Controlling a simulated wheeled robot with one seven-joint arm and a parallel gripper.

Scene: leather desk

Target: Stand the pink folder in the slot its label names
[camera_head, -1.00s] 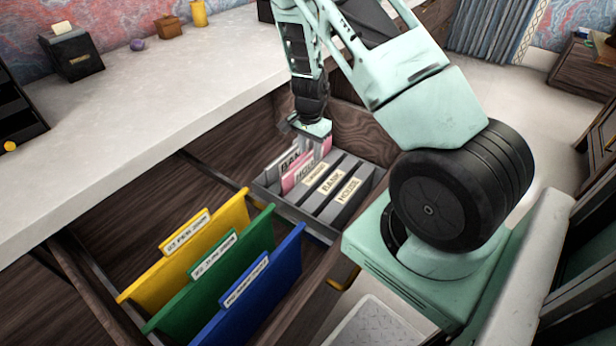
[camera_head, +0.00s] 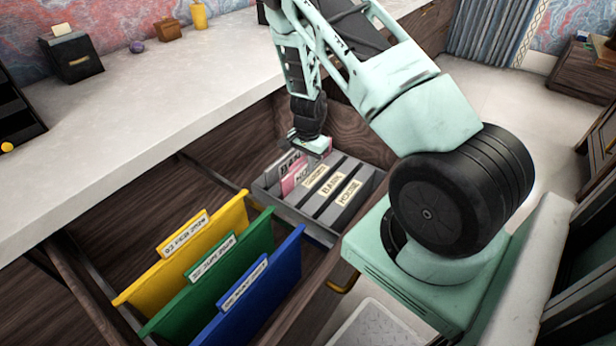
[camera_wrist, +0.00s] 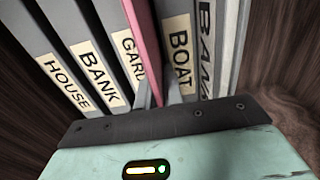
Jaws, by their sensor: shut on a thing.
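The pink folder (camera_head: 295,179) stands low in the grey sorter (camera_head: 323,229) in the drawer; its tab label is partly visible and seems to start with "HO". In the wrist view the pink folder (camera_wrist: 145,40) is edge-on between the dividers labelled "GARD…" (camera_wrist: 131,58) and "BOAT" (camera_wrist: 180,55). My gripper (camera_head: 312,147) is above the sorter's far end, shut on the folder; its fingertips (camera_wrist: 160,95) show around the folder's edge. Dividers labelled "BANK" (camera_head: 331,183) and "HOUSE" (camera_head: 348,192) are to the right in the head view. The folder's lower part is hidden.
A grey folder labelled "BAN…" (camera_head: 287,163) stands beside the pink one. Yellow (camera_head: 180,262), green (camera_head: 212,282) and blue (camera_head: 255,300) folders hang in the drawer's near part. The pale desktop (camera_head: 170,120) runs along the left; the wooden drawer wall is close behind the sorter.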

